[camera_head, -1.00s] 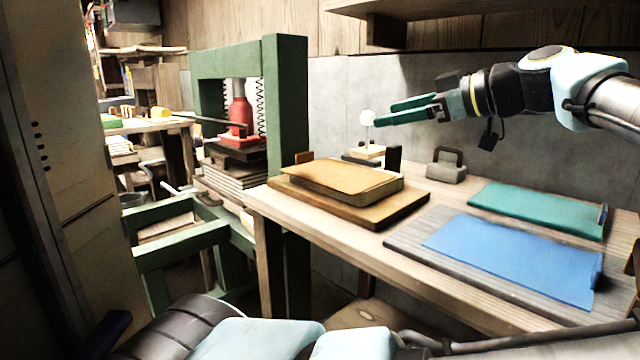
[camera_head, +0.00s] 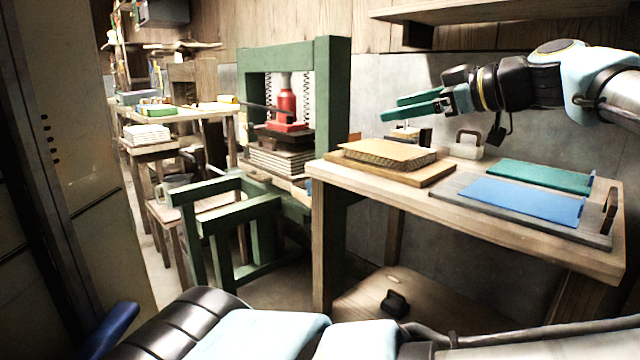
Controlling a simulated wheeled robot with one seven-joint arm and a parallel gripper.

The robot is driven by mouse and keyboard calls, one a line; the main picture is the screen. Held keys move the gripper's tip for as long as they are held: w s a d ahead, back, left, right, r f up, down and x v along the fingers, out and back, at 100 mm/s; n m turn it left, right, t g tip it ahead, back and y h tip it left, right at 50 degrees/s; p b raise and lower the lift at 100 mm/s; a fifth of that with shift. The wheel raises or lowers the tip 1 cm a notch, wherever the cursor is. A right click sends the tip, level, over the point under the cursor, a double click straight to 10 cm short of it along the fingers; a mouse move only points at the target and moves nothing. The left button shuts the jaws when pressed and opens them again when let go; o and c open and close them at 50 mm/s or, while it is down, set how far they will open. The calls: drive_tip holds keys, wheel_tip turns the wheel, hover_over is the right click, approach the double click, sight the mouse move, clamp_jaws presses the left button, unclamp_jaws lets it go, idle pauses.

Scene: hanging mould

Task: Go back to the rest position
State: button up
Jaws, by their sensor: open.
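My gripper (camera_head: 415,106) is at the upper right, raised above the back of the workbench. Its two green fingers point left, apart from each other, with nothing seen between them. It touches nothing that I can see. My arm reaches in from the right edge, with the wrist in front of the grey wall. Another light-blue and black part of my body fills the bottom of the view.
A green press (camera_head: 333,100) with a red jack (camera_head: 286,105) stands left. A grey cabinet (camera_head: 85,180) is at far left.

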drive_tip(key=w+a+f+m+g+h, duration=0.1)
drive_tip(key=w+a+f+m+g, duration=0.2)
drive_tip(key=a+f, duration=0.75)
drive_tip(key=w+a+f+m+g+h, duration=0.15)
drive_tip(key=a+f+g, duration=0.35)
drive_tip(key=a+f, duration=0.6)
drive_tip(key=s+a+f+m+g+h, duration=0.2)
drive_tip(key=s+f+m+g+h, duration=0.15)
drive_tip(key=s+f+h, duration=0.55)
drive_tip(key=s+d+r+m+t+p, duration=0.1)
drive_tip(key=r+m+p, duration=0.2)
drive_tip(key=r+p, duration=0.6)
drive_tip(key=s+r+m+t+p, duration=0.2)
drive_tip(key=r+m+p, duration=0.1)
drive_tip(key=r+p, duration=0.6)
wheel_tip(320, 180, up, 4)
drive_tip(key=shift+d+f, duration=0.2)
drive_tip(key=shift+d, duration=0.15)
